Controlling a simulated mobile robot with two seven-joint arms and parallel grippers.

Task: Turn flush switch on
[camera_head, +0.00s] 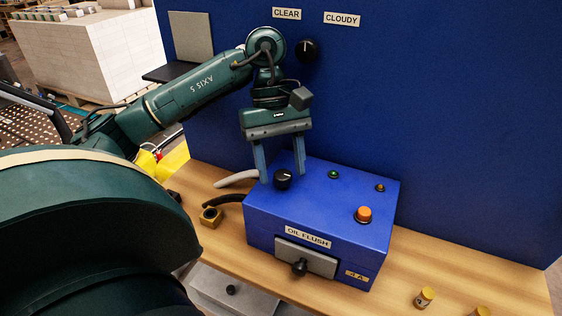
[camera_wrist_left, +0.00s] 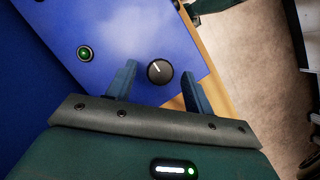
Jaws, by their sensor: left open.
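The blue oil flush box (camera_head: 315,222) stands on the wooden bench. Its black rotary knob (camera_head: 283,179) is on the top face, near the left edge. My left gripper (camera_head: 280,178) is open above the box, with its fingers pointing down on either side of the knob. In the left wrist view, the knob (camera_wrist_left: 160,72) shows a white pointer line and lies between the two open fingers (camera_wrist_left: 155,85), apart from both. A green button or lamp (camera_head: 334,174) and an orange push button (camera_head: 364,214) are also on the box top. My right gripper is not in view.
A second black knob (camera_head: 307,50) is on the blue wall panel, below the CLEAR and CLOUDY labels. A brass fitting (camera_head: 211,216) lies left of the box. The bench right of the box is mostly clear.

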